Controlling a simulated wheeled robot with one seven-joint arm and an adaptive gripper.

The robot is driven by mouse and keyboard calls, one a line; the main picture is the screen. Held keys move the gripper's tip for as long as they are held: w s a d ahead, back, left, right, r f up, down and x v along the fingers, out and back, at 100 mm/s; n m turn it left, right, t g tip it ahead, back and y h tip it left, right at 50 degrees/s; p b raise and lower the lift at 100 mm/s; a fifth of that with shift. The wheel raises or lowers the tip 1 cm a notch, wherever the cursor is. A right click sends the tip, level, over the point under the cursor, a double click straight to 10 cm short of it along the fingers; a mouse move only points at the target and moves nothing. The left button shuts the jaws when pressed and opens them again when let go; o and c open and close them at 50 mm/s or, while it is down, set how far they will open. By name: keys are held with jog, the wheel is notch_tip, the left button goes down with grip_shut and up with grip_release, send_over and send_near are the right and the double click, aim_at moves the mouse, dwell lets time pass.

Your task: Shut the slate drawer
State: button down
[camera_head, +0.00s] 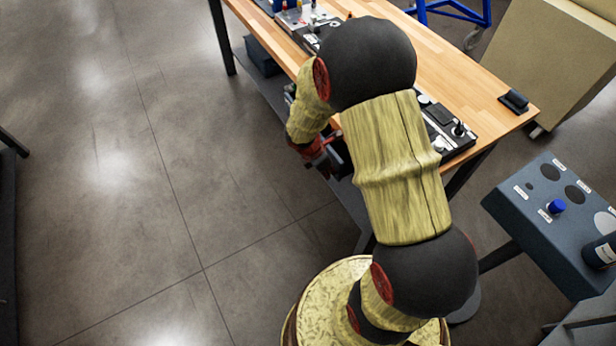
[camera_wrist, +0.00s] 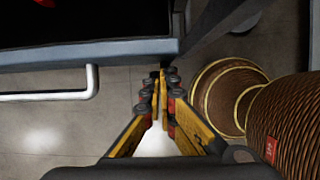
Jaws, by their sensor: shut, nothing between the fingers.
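The slate drawer (camera_wrist: 120,50) shows in the wrist view as a blue-grey front panel with a dark interior behind it, so it stands open. A pale bar handle (camera_wrist: 50,96) sticks out from its front at the left. A small part of a red item (camera_wrist: 43,2) shows inside at the top edge. My gripper (camera_wrist: 161,76) is shut and empty, its fingertips close to the right end of the drawer front; I cannot tell if they touch. In the head view my gripper (camera_head: 324,158) is low beside the table's near edge, and my arm hides most of the drawer area.
The wooden table (camera_head: 455,72) carries dark trays and small parts. A slate control stand (camera_head: 545,235) with a blue knob (camera_head: 556,206) is at the right. A cardboard-coloured box (camera_head: 550,60) stands behind the table. The floor (camera_head: 110,200) at the left is clear.

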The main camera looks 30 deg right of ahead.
aim_at(336, 164)
jog(key=d+p, duration=0.1)
jog(key=d, duration=0.6)
jog(key=shift+d, duration=0.1)
jog(key=shift+w, duration=0.1)
jog(key=a+p, duration=0.1)
jog(key=a, duration=0.2)
jog(key=shift+a, duration=0.25)
jog(key=p+v, duration=0.3)
jog(key=v, duration=0.7)
jog(key=shift+a, duration=0.35)
